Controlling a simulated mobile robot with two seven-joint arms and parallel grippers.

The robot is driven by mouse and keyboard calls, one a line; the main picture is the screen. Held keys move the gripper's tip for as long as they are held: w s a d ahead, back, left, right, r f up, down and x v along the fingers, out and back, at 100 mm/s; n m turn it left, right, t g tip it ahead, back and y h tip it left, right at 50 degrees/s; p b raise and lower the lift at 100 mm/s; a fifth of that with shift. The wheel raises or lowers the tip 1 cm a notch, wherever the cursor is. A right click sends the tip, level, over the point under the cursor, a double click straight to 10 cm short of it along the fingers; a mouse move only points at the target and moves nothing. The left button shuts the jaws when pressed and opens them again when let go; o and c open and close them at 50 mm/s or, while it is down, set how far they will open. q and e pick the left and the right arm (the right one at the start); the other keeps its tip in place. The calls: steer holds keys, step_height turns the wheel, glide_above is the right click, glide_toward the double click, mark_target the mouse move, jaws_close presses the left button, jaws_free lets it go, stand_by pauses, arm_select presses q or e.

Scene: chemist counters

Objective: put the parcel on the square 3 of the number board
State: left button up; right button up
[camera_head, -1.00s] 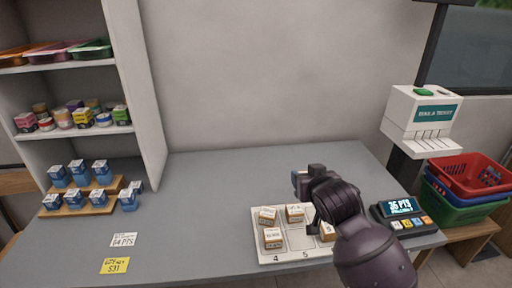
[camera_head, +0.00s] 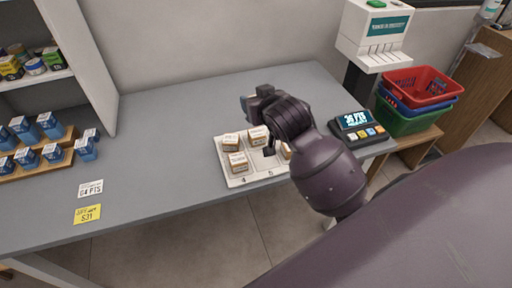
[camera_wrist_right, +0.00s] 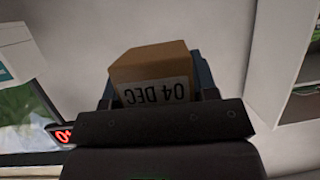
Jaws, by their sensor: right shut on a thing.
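My right gripper (camera_head: 246,102) is raised above the counter, behind the number board in the head view. It is shut on a small brown parcel (camera_wrist_right: 152,65) with a white label reading "04 DEC", seen upside down in the right wrist view. In the head view the gripper and wrist mostly hide this parcel. The white number board (camera_head: 237,182) lies on the counter with several brown parcels on it. Its numbers 4 and 5 show along the front edge; my right arm covers its right part, and square 3 cannot be made out. My left gripper is not in view.
A card terminal (camera_head: 357,127) stands right of the board, with a ticket dispenser (camera_head: 372,35) behind it. Stacked baskets (camera_head: 420,88) stand at the right. Blue boxes (camera_head: 52,126) on a wooden step and price cards (camera_head: 88,214) are at the left. The counter's middle is clear.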

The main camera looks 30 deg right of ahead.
steer(key=d, duration=0.1)
steer(key=d+m+h, duration=0.1)
steer(key=shift+w+d+f, duration=0.1)
steer(key=shift+d+f, duration=0.25)
steer(key=shift+d, duration=0.05)
step_height(320, 180, down, 15)
steer(key=b, duration=0.3)
steer(key=shift+f, duration=2.3)
